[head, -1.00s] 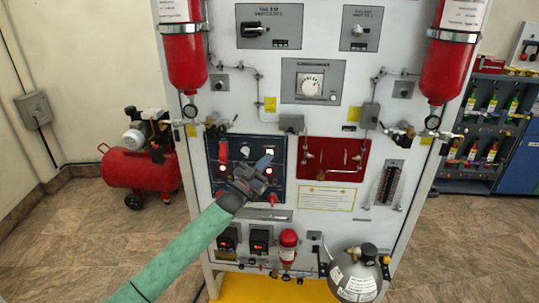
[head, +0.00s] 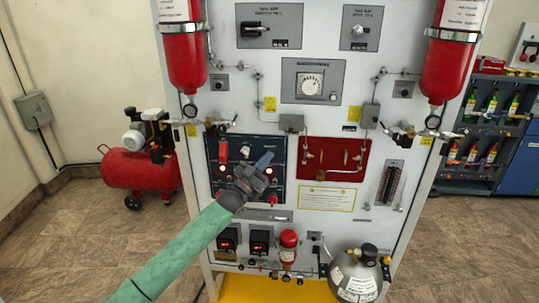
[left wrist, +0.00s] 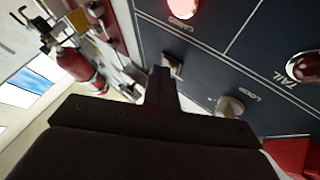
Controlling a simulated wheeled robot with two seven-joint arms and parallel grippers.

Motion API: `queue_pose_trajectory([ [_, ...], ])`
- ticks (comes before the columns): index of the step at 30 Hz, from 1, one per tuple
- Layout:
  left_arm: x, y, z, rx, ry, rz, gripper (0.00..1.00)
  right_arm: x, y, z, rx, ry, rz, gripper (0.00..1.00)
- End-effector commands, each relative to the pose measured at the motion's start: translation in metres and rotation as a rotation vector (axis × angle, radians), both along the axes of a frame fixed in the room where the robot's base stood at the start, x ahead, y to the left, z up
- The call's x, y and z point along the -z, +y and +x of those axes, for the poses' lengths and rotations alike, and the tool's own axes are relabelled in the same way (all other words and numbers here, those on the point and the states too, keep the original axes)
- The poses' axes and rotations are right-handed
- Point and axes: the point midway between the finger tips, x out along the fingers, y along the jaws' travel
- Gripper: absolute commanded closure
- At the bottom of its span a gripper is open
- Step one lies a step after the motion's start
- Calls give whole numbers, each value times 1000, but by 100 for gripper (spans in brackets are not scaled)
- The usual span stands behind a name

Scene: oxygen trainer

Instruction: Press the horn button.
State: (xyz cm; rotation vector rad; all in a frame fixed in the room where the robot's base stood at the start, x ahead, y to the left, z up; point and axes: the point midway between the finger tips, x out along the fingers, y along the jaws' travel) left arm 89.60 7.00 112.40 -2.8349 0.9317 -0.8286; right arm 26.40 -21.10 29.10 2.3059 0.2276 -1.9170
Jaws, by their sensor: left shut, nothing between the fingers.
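The dark blue panel (head: 215,190) sits on the left of the white trainer board, with a red handle, a pale knob and red lights. My left gripper (head: 264,160) is in front of its upper right part, shut and empty, hiding some controls there. In the left wrist view the shut fingers (left wrist: 162,85) are close to the panel face, over or beside a small metal switch (left wrist: 172,64). A round silvery control (left wrist: 229,106) is to their right. I cannot make out which control is the horn button, or whether the fingers touch anything. My right gripper is not in view.
A red panel (head: 315,172) with piping is to the right of the blue one. Red cylinders (head: 185,60) hang on the board's sides. A lit red lamp (left wrist: 183,8) and a dark red one (left wrist: 303,67) stick out from the blue panel. A red compressor (head: 140,168) stands at left.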

Motion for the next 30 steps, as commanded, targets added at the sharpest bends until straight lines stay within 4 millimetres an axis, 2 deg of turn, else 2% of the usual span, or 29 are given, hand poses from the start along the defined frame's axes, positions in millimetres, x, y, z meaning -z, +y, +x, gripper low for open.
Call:
queue_pose_trajectory([
  [10, 0, 0, -2, 0, 0, 0, 100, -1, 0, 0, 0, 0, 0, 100],
  [21, 0, 0, -16, 0, 1, 1, 100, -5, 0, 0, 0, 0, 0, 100],
  [30, 0, 0, -17, 0, 0, 0, 100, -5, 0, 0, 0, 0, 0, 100],
])
